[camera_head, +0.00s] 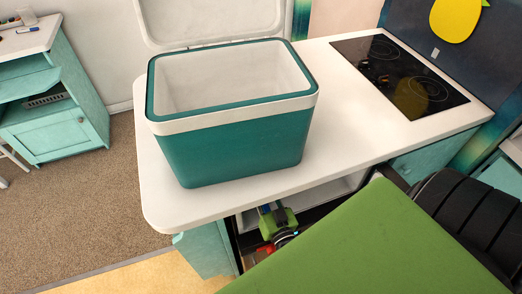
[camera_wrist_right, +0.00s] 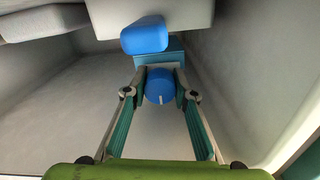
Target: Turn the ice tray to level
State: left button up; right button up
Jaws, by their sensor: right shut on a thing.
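In the right wrist view, my right gripper (camera_wrist_right: 160,80) is shut on a round blue knob (camera_wrist_right: 159,91), with one finger on each side. My left gripper is not in view.
A rounded blue piece (camera_wrist_right: 145,35) is just above the knob, close to the fingers. Pale compartment walls (camera_wrist_right: 240,80) flank the gripper. In the head view, an open teal cooler (camera_head: 235,145) stands on the white counter (camera_head: 345,125), left of a black cooktop (camera_head: 400,78).

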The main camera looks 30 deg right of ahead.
jog(key=shift+f, duration=0.1)
jog(key=o, duration=1.1)
jog(key=shift+s, duration=0.1)
jog(key=v, duration=1.2)
